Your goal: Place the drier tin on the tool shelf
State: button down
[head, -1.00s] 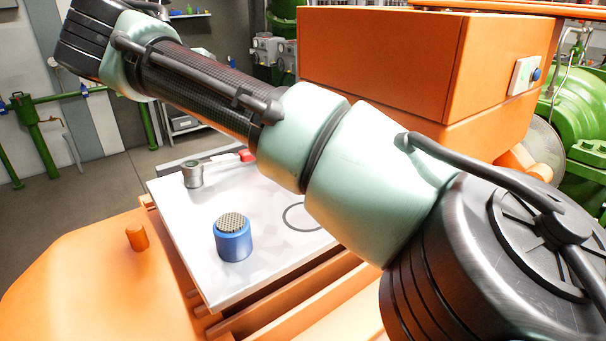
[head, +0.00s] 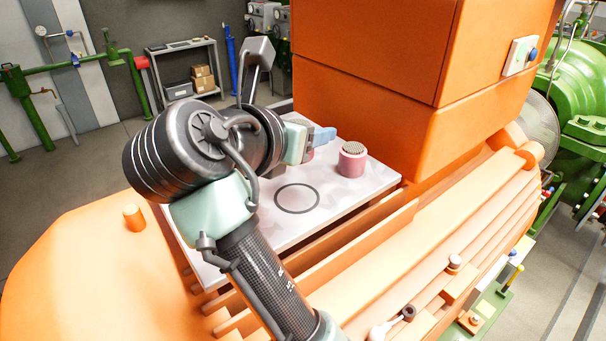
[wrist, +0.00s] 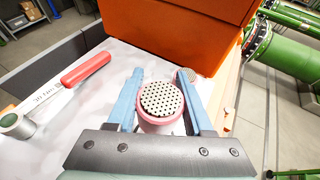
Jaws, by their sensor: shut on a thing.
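My gripper (head: 318,139) is at the back of the pale flat plate (head: 345,190) on the orange machine. In the wrist view, its two blue fingers (wrist: 161,75) are shut on a pink tin (wrist: 160,122) with a pale perforated top. In the head view this tin is mostly hidden behind my gripper. I cannot tell whether its base touches the plate. A second pink tin (head: 351,162) with a perforated top stands upright on the plate, right of my gripper. No label says which tin is the drier.
A dark ring (head: 297,198) is marked on the bare plate. A tool with a red handle (wrist: 86,69) lies left of my gripper. The orange housing (head: 375,90) rises directly behind the plate. A grey rack (head: 183,68) with boxes stands in the far background.

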aim_at(307, 184)
jog(key=shift+f+p, duration=0.5)
jog(key=shift+f, duration=2.95)
jog(key=shift+f, duration=0.1)
jog(key=shift+c, duration=1.5)
grip_release()
